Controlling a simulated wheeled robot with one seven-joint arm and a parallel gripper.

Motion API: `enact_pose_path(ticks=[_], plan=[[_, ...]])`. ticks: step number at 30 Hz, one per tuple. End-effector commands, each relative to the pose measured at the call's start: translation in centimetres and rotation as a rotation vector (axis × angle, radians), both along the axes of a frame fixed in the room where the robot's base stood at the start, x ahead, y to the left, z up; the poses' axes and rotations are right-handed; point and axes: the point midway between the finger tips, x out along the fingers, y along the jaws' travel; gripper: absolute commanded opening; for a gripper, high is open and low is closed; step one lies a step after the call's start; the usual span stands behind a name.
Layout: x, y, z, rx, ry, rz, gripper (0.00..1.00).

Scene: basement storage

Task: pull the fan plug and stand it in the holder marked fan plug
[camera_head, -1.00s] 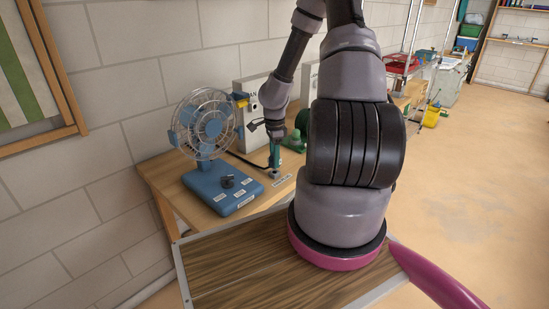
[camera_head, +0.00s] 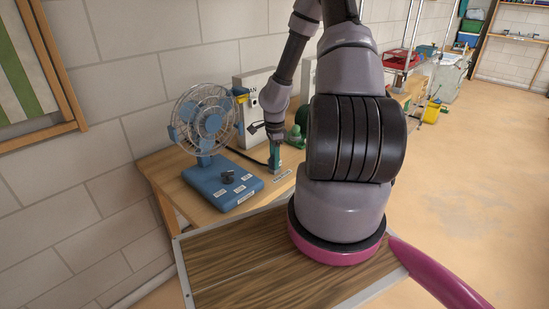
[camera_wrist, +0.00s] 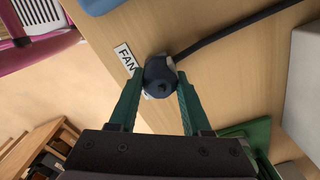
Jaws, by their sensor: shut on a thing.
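The dark fan plug (camera_wrist: 160,76) is between the two green fingers of my gripper (camera_wrist: 160,88), which is shut on it. In the head view my gripper (camera_head: 275,158) points down at the front part of the bench. The plug is seen from above, over or in a small pale holder (camera_wrist: 171,63); how deep it sits is hidden. A white label (camera_wrist: 125,59) reading FAN lies beside it, partly covered. The black cord (camera_wrist: 225,30) runs from the plug to the upper right. The blue desk fan (camera_head: 222,185) stands left of my gripper.
The wooden bench (camera_head: 165,176) stands against the block wall. A pale box (camera_head: 252,95) stands behind my gripper, and a green object (camera_head: 297,140) is on its right.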

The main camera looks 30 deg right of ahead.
Motion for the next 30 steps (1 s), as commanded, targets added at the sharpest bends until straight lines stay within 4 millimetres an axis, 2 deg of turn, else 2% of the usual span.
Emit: enact_pose_path(ticks=[3, 4, 6, 17, 30], plan=[[0.0, 0.0, -0.3, 0.001, 0.000, 0.000, 0.00], [0.0, 0.0, -0.3, 0.001, 0.000, 0.000, 0.56], [0.0, 0.0, -0.3, 0.000, 0.000, 0.000, 0.83], [0.0, 0.0, 0.1, 0.000, -0.001, -0.001, 0.83], [0.1, -0.1, 6.4, -0.001, -0.003, -0.003, 0.83]])
